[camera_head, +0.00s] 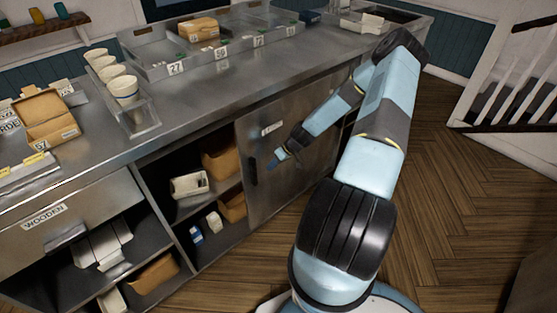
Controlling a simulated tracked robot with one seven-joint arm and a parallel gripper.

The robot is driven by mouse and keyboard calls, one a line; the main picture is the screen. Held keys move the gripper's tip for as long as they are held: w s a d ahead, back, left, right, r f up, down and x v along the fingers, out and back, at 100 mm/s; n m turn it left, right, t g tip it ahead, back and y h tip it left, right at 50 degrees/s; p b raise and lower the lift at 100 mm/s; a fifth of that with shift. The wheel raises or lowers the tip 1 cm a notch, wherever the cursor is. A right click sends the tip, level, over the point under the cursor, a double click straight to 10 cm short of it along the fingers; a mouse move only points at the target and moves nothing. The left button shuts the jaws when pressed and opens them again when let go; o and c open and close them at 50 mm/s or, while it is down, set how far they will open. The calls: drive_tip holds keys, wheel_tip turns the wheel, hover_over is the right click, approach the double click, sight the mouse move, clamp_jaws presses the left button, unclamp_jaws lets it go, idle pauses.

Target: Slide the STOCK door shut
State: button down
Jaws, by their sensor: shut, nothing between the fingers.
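The sliding metal door (292,176) is on the right part of the cabinet under the steel counter. It carries a small white label (272,128), whose text is too small to read, and a dark upright handle (253,171) near its left edge. The cabinet bay left of the door is open, with its shelves showing. My gripper (274,164) is shut and empty, in front of the door just right of the handle. I cannot tell whether it touches the door or the handle. My arm hides the door's right part.
Cardboard boxes (221,160) and white containers (189,184) sit on the open shelves. A drawer (70,222) labelled WOODEN is at left. The counter (215,92) holds paper cups (124,90) and numbered trays (172,68). Wood floor (465,190) is clear at right.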

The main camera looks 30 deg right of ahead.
sight(263, 172)
drive_tip(key=shift+s+a+f, duration=0.1)
drive_tip(key=shift+a+f, duration=0.1)
drive_tip(key=shift+a, duration=0.55)
drive_tip(key=shift+s+a+f, duration=0.15)
drive_tip(key=shift+a+f, duration=0.05)
drive_tip(key=shift+a, duration=0.6)
drive_tip(key=shift+s+a+f, duration=0.1)
drive_tip(key=shift+a+f, duration=0.1)
drive_tip(key=shift+a, duration=0.55)
